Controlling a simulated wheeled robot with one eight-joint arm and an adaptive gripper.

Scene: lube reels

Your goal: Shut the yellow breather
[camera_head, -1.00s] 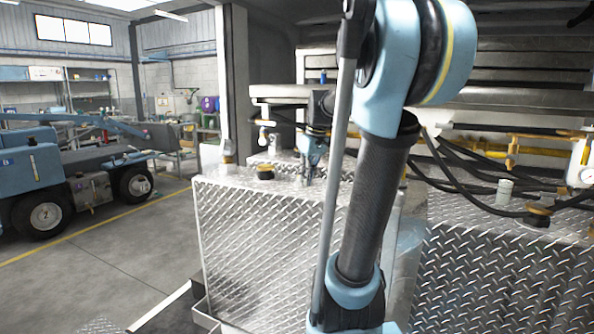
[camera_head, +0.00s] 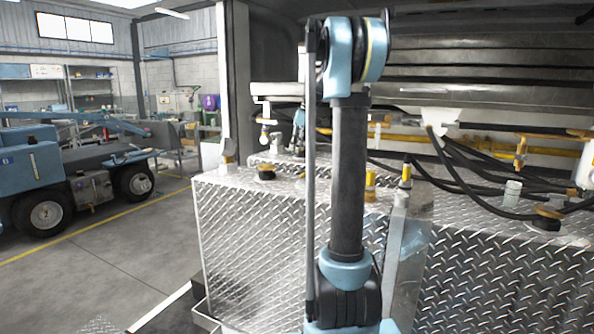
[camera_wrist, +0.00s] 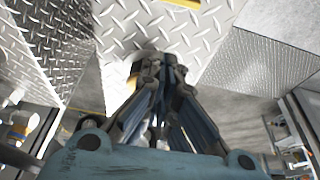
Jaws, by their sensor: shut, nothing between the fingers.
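Two small fittings with yellow parts stand on the diamond-plate tank top in the head view, a left one (camera_head: 370,186) and a right one (camera_head: 405,176), just right of my arm. I cannot tell for certain which one is the yellow breather, or whether it is open. My gripper (camera_wrist: 158,64) is shut and empty in the wrist view, above diamond plate. A pale round thing with a yellowish edge (camera_wrist: 132,82) is partly hidden behind its fingers. In the head view, only a bit of the gripper shows left of my arm, behind the tank's front.
A black-and-brown cap (camera_head: 266,173) sits on the left tank (camera_head: 290,225). Black hoses (camera_head: 460,180) and yellow pipes cross the right side, near a brown-topped cap (camera_head: 547,217). Open floor lies left, with a blue vehicle (camera_head: 40,175).

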